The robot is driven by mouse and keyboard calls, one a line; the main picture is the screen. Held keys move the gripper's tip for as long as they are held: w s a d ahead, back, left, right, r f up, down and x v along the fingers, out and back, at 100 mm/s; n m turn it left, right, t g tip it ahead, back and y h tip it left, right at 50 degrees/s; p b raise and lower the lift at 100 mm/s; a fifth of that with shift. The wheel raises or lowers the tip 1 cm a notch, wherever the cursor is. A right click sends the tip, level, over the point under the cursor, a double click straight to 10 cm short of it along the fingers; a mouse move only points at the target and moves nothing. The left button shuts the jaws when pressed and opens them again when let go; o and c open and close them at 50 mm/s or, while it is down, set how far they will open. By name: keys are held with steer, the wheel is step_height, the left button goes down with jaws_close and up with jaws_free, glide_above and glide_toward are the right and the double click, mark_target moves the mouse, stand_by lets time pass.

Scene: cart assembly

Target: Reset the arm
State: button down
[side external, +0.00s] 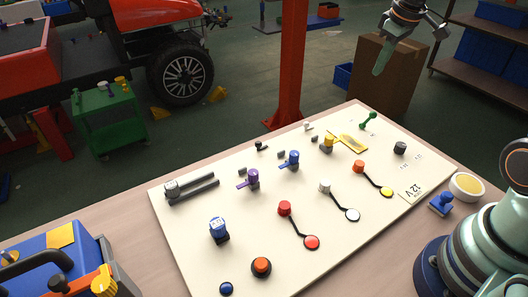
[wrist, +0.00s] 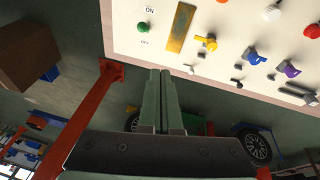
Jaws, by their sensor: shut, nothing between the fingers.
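My gripper (side external: 382,58) is raised at the top right of the side external view, above and beyond the far edge of the white board (side external: 250,262). Its green fingers point downward and are together, with nothing between them. The wrist view shows the two fingers (wrist: 160,76) side by side, tips close to the board's edge in the picture. The gripper appears apart from the board and its parts. The lower part of my arm stands at the right of the side external view.
The board carries colored knobs, levers and buttons, including a purple lever (side external: 251,180) and a red button (side external: 312,242). A blue toolbox (side external: 40,270) sits front left. A red post (side external: 291,60) and cardboard box (side external: 375,90) stand behind.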

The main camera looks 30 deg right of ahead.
steer(key=s+a+r+m+t+y, duration=0.1)
steer(key=s+a+r+t, duration=0.1)
steer(key=s+a, duration=0.9)
steer(key=a, duration=0.3)
steer(key=shift+s+a+m, duration=0.2)
steer(key=shift+s+m, duration=0.1)
steer(key=shift+s, duration=0.1)
